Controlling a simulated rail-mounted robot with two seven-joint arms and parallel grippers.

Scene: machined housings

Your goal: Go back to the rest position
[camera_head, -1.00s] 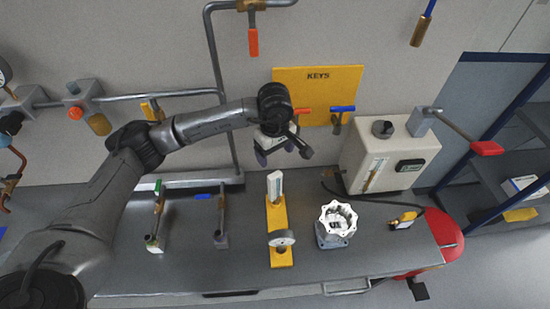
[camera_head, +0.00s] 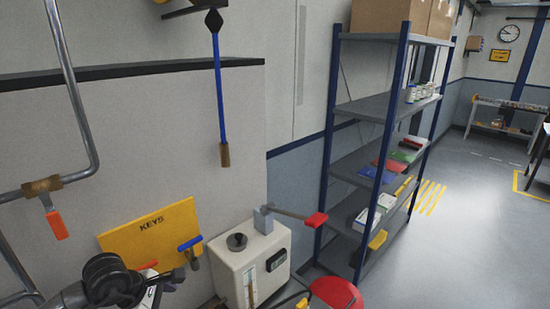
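My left arm's wrist and gripper (camera_head: 160,284) show at the bottom left corner, in front of the yellow KEYS board (camera_head: 152,238). Only part of the gripper is in view, cut by the lower edge, so its opening cannot be judged. I see nothing clearly held in it. My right gripper is not in view. The workbench top and the machined housing are outside the present view.
A white box unit (camera_head: 247,270) with a red-ended lever (camera_head: 316,221) stands right of the board. A blue-framed shelf rack (camera_head: 347,168) stands farther right. Grey pipes (camera_head: 72,95) run along the left wall. Open floor (camera_head: 470,215) lies at right.

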